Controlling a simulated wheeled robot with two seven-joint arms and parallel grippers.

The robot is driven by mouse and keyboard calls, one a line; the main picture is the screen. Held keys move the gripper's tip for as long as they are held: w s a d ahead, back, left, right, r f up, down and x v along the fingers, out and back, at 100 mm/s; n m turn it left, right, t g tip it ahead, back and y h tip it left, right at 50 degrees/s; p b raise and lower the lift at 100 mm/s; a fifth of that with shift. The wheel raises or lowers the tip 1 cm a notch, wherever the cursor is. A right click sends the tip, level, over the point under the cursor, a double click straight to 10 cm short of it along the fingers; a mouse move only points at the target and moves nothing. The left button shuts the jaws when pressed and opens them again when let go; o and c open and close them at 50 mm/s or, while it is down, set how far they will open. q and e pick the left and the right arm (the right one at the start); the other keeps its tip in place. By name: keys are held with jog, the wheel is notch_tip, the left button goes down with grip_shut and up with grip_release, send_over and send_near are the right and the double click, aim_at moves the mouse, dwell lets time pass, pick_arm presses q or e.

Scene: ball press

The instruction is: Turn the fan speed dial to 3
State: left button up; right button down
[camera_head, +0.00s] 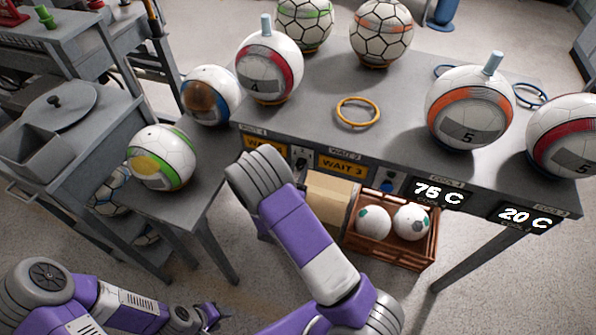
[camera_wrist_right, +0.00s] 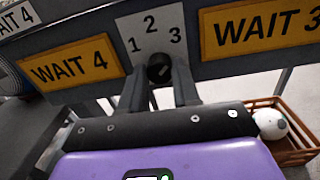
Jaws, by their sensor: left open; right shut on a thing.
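The fan speed dial (camera_wrist_right: 159,69) is a black knob on a white plate (camera_wrist_right: 150,35) marked 1, 2 and 3 in the right wrist view. My right gripper (camera_wrist_right: 161,82) has its two fingers on either side of the knob and is shut on it. The number its pointer faces is too small to tell. My left gripper (camera_head: 212,315) is open and empty, low over the floor at the bottom left.
Yellow signs (camera_wrist_right: 72,67) flank the dial. Several balls stand on the grey table (camera_head: 330,80), with a yellow ring (camera_head: 358,112). A brown crate (camera_head: 390,249) with two balls and a cardboard box (camera_head: 328,196) sit below the front. A side bench (camera_head: 195,190) is at left.

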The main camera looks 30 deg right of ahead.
jog(key=c, duration=1.9)
grip_release()
jog(key=shift+m, duration=0.3)
grip_shut()
jog(key=o, duration=1.1)
grip_release()
jog(key=p+v, duration=0.1)
jog(key=v, duration=0.6)
jog(key=shift+s+a, duration=0.2)
jog(key=shift+a, duration=0.05)
